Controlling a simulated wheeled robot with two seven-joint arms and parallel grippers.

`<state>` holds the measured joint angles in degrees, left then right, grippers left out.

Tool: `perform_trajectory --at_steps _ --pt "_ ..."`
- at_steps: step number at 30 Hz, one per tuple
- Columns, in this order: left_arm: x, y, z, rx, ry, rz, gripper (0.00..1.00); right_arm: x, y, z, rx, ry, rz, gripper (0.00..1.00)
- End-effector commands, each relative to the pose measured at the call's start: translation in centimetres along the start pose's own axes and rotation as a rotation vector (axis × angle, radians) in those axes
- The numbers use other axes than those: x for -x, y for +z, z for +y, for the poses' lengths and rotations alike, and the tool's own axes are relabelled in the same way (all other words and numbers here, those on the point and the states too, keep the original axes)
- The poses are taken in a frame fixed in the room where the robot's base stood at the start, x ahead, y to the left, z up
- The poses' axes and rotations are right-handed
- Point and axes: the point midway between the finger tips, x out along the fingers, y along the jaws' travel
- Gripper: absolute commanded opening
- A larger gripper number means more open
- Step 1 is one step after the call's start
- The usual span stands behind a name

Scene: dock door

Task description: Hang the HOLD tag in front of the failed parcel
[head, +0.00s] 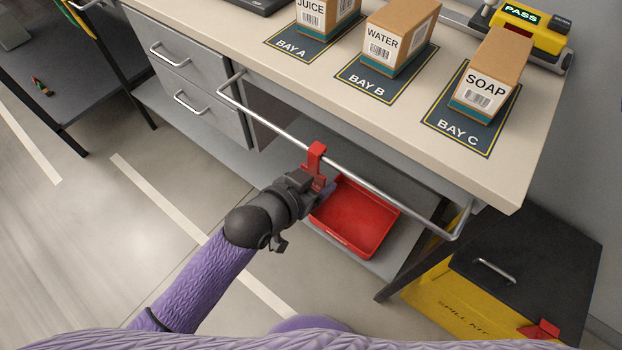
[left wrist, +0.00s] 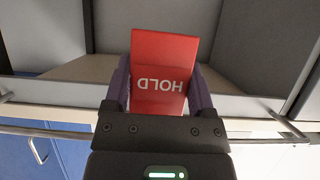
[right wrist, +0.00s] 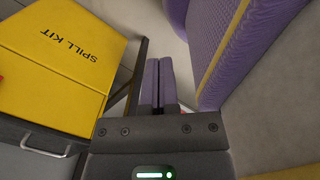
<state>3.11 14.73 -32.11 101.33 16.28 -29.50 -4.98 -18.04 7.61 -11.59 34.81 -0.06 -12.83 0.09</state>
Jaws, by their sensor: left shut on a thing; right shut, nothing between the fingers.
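The red HOLD tag (head: 316,160) is in my left gripper (head: 318,188), at the metal rail along the table front, roughly in line with BAY B. Its upper end overlaps the rail (head: 265,115); I cannot tell whether it rests on it. The left wrist view shows the tag (left wrist: 165,70) between the fingers, its word upside down. Three parcels stand on the bay mats: JUICE (head: 322,18), WATER (head: 400,30) and SOAP (head: 495,65). No parcel shows a fail mark. My right gripper (right wrist: 158,62) is shut and empty, beside a yellow box.
A yellow scanner (head: 540,25) at the back right reads PASS. A red tray (head: 355,218) sits on the shelf below the rail. The SPILL KIT box (head: 525,260) stands at the right, with a red item (head: 540,329) on it. Drawers (head: 185,85) are at the left.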

Motion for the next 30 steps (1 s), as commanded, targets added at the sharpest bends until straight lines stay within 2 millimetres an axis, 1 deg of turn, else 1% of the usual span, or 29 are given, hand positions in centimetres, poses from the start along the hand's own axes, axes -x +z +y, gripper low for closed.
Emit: perform_trajectory --at_steps 8,9,12,18,20,23,26,30 --pt "0.0 0.1 0.0 0.0 0.0 0.0 0.0 0.0 0.2 -0.1 -0.001 -0.002 -0.004 0.0" --pt "0.0 0.1 0.0 0.0 0.0 0.0 0.8 0.0 0.2 -0.2 -0.001 -0.003 -0.004 0.0" --pt "0.0 0.1 0.0 0.0 0.0 0.001 1.0 0.0 0.1 -0.2 -0.001 -0.004 -0.001 0.0" --pt "0.0 0.1 0.0 0.0 0.0 0.0 1.0 0.0 -0.2 -0.3 -0.001 -0.005 0.005 0.0" --pt "0.3 0.0 0.0 0.0 0.0 0.0 1.0 0.2 -0.3 -0.3 0.0 -0.005 0.008 0.0" --pt "1.8 -0.2 0.0 -0.002 0.0 -0.001 1.0 1.1 -0.7 -0.3 0.0 -0.005 0.016 0.0" --pt "4.1 -0.3 0.0 -0.003 -0.001 0.0 1.0 2.2 -1.3 -0.4 -0.001 -0.008 0.031 0.0" --pt "7.5 -0.3 0.0 -0.002 0.0 -0.001 1.0 3.6 -2.1 -1.2 -0.004 -0.021 0.052 0.0"
